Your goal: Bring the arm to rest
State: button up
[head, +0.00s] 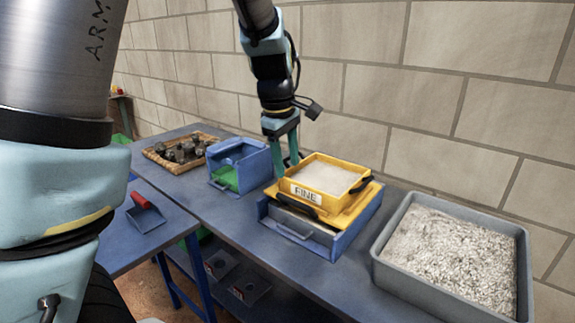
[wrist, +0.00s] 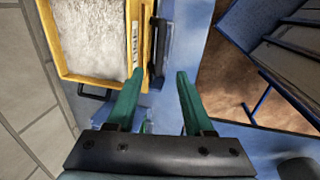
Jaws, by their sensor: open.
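My gripper (head: 289,165) hangs from my arm with its green fingers pointing down, just left of the yellow tray marked FINE. In the wrist view my gripper (wrist: 158,90) has its two fingers apart with nothing between them. The yellow FINE tray (head: 318,196) holds pale fine material and sits on a blue box (head: 323,243) on the bench. The tray also shows at the upper left of the wrist view (wrist: 134,20), beside the left finger. I cannot tell whether that finger touches the tray.
A blue machine with an open front (head: 262,165) stands left of my gripper. A wooden tray of dark rocks (head: 150,152) lies farther back. A grey bin of crushed stone (head: 392,270) stands at the right. A red-handled scoop (head: 147,217) lies on the side table. The block wall is close behind.

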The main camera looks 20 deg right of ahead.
jog(key=s+a+f+m, duration=0.1)
jog(key=a+m, duration=0.1)
jog(key=a, duration=0.8)
jog(key=s+a+f+m+y, duration=0.1)
jog(key=a+f+m, duration=0.1)
jog(key=a, duration=0.8)
jog(key=s+a+f+m, duration=0.1)
jog(key=s+a+m, duration=0.1)
jog(key=a, duration=0.8)
jog(key=shift+a+f+m+t+y, duration=0.2)
jog(key=shift+f+m+t+y, duration=0.1)
jog(key=shift+f+m+y, duration=0.15)
